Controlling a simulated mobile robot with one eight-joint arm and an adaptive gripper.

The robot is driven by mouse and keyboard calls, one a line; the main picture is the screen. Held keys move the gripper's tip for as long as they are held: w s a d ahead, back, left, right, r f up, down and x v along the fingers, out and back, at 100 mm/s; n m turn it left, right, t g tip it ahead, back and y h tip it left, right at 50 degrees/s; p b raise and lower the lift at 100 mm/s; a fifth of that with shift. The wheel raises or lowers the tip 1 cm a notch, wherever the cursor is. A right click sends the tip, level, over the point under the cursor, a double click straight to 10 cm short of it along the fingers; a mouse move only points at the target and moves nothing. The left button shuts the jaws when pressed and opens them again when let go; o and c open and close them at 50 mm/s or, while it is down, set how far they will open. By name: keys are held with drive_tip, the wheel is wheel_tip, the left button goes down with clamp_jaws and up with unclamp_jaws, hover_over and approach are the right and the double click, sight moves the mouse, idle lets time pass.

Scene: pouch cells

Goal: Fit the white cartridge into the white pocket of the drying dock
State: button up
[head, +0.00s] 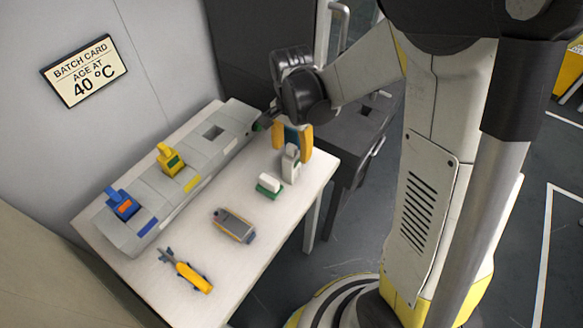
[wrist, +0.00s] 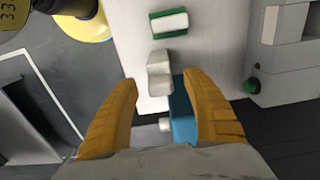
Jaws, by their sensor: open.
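The white cartridge (head: 290,165) stands upright near the right edge of the white table. In the wrist view the white cartridge (wrist: 159,72) shows between and just beyond the fingertips, with gaps at both sides. My gripper (head: 293,152) is open above it, its orange fingers pointing down; the gripper (wrist: 160,82) is empty in the wrist view. A blue part (wrist: 182,112) shows between the fingers; I cannot tell what it belongs to. The grey drying dock (head: 172,205) lies along the table's back. An empty pocket (head: 214,132) is near its right end, beside a white strip (head: 230,146).
A blue cartridge (head: 122,204) and a yellow cartridge (head: 170,160) sit in the dock. A green-and-white block (head: 268,185), a grey device (head: 233,225) and a yellow-handled tool (head: 190,277) lie on the table. A dark cabinet (head: 352,130) stands right of the table.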

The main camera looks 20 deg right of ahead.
sight(292, 157)
wheel_tip(292, 157, down, 4)
drive_tip(key=shift+r+b, duration=0.15)
drive_tip(key=shift+b, duration=0.5)
drive_tip(key=shift+r, duration=0.1)
clamp_jaws()
drive_tip(key=shift+r, duration=0.1)
